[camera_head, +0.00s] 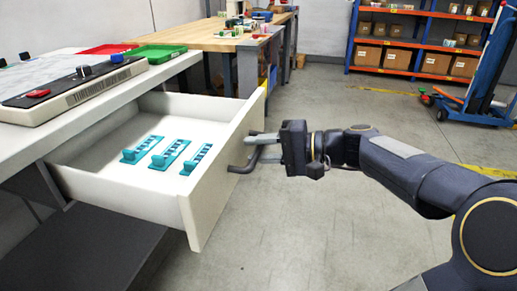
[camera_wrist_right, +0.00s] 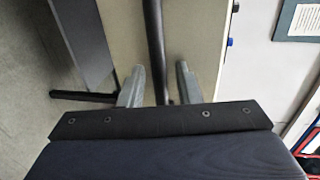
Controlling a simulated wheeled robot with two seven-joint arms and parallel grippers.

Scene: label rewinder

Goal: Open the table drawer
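The white table drawer (camera_head: 217,196) is pulled well out from under the table, with several teal slotted parts (camera_head: 167,154) lying inside. Its dark bar handle (camera_head: 236,169) is on the front panel, partly hidden by my right gripper (camera_head: 257,147). In the right wrist view the handle (camera_wrist_right: 154,45) runs between the two grey fingers of the right gripper (camera_wrist_right: 160,80). A gap shows on both sides of the bar, so the gripper is open around it. My left gripper is not in view.
The table (camera_head: 95,112) above the drawer carries a grey machine (camera_head: 80,88), a red tray (camera_head: 108,49) and a green tray (camera_head: 155,54). A wooden workbench (camera_head: 205,36) stands behind. Shelving (camera_head: 412,42) and a blue lift (camera_head: 488,75) stand at the back right. The floor before the drawer is clear.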

